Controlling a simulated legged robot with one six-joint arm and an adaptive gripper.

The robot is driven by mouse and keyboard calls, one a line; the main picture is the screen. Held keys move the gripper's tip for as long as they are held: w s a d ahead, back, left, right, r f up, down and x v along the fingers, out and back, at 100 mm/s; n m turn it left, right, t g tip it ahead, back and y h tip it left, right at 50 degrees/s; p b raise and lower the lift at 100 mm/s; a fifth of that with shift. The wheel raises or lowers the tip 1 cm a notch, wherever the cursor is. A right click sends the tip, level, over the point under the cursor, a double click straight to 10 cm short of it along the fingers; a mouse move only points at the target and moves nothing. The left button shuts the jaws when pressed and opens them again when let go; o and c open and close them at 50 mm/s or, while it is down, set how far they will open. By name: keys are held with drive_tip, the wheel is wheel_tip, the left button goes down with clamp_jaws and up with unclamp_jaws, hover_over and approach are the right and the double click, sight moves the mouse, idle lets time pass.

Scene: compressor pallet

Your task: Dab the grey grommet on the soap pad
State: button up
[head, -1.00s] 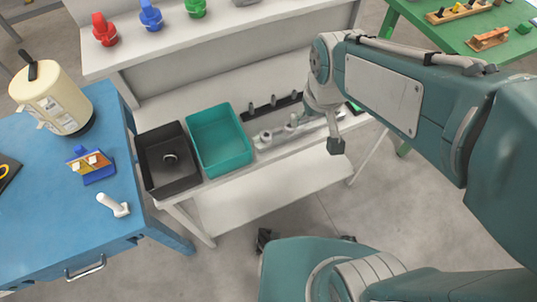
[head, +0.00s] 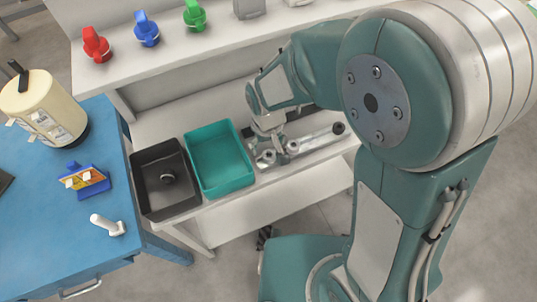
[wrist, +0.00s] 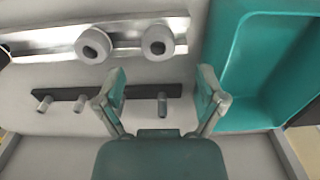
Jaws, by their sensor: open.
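Two thick grey ring-shaped grommets, one at left (wrist: 93,45) and one nearer the teal bin (wrist: 158,42), sit on a bright metal rail (wrist: 125,30) in the wrist view. In the head view they are by my gripper (head: 281,150), one near the teal bin (head: 266,157) and one farther right (head: 293,146). My gripper is open and empty in the wrist view (wrist: 162,78); its fingers are spread, apart from both grommets in the picture. I cannot make out a soap pad in these frames.
A black strip with several pegs (wrist: 68,95) lies beside the rail. The teal bin (head: 243,150) and the black bin (head: 140,190), holding a ring, stand left of the rail. A black round piece (head: 338,128) sits at the rail's right end. A blue table (head: 50,240) stands left.

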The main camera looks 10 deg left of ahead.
sight(269, 156)
wheel_tip(269, 156, down, 4)
drive_tip(key=shift+s, duration=0.1)
drive_tip(key=shift+d+f, duration=0.3)
drive_tip(key=shift+a, duration=0.25)
drive_tip(key=c, duration=1)
drive_tip(key=shift+d, duration=0.1)
drive_tip(key=shift+r, duration=0.65)
drive_tip(key=s+a+r, duration=0.2)
drive_tip(key=s+r, duration=0.2)
drive_tip(key=s+a+r, duration=0.3)
drive_tip(key=s+r, duration=0.1)
drive_tip(key=s+a+r, duration=0.2)
drive_tip(key=s+r, duration=0.1)
drive_tip(key=s, duration=0.1)
drive_tip(key=shift+a+r, duration=0.15)
drive_tip(key=shift+r, duration=0.25)
